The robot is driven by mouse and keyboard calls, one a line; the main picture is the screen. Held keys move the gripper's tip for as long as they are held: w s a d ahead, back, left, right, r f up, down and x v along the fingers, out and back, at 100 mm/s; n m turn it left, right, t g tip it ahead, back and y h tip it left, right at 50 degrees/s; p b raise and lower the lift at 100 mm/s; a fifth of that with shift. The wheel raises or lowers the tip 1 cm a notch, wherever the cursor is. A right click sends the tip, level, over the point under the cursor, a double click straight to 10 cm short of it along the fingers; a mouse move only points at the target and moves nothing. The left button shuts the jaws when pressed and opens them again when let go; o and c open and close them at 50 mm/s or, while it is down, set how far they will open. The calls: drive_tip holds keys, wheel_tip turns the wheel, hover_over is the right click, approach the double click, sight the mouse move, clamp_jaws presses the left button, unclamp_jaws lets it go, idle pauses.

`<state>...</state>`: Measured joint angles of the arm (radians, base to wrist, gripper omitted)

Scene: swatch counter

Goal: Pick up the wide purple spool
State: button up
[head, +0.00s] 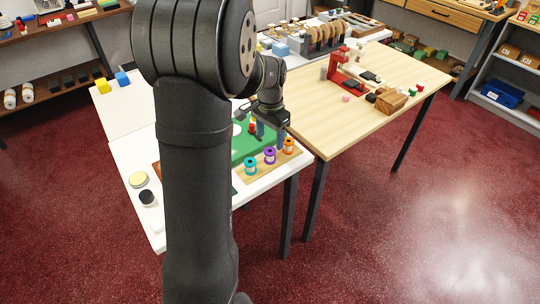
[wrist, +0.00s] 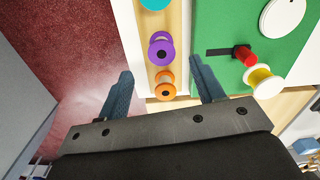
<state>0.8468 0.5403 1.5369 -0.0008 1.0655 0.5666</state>
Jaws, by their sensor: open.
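The purple spool (head: 270,155) stands on a wooden strip, between a teal spool (head: 250,166) and an orange spool (head: 288,146). In the wrist view the purple spool (wrist: 152,50) shows from above with a dark centre hole, and the orange spool (wrist: 165,92) is nearer to my palm. My gripper (head: 270,135) is above the strip, open and empty. In the wrist view its fingertips (wrist: 160,76) are spread on both sides of the strip. The orange spool lies between the fingers in that picture, and the purple spool is just beyond the tips.
The white counter's edge is close to the strip, with red floor beyond. A wooden table (head: 330,130) stands at right.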

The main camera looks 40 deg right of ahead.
sight(270, 151)
wheel_tip(270, 151, down, 7)
drive_tip(key=shift+w+f, duration=0.1)
drive_tip(key=shift+f, duration=0.1)
idle(0.3)
drive_tip(key=shift+c, duration=0.2)
drive_tip(key=c, duration=1)
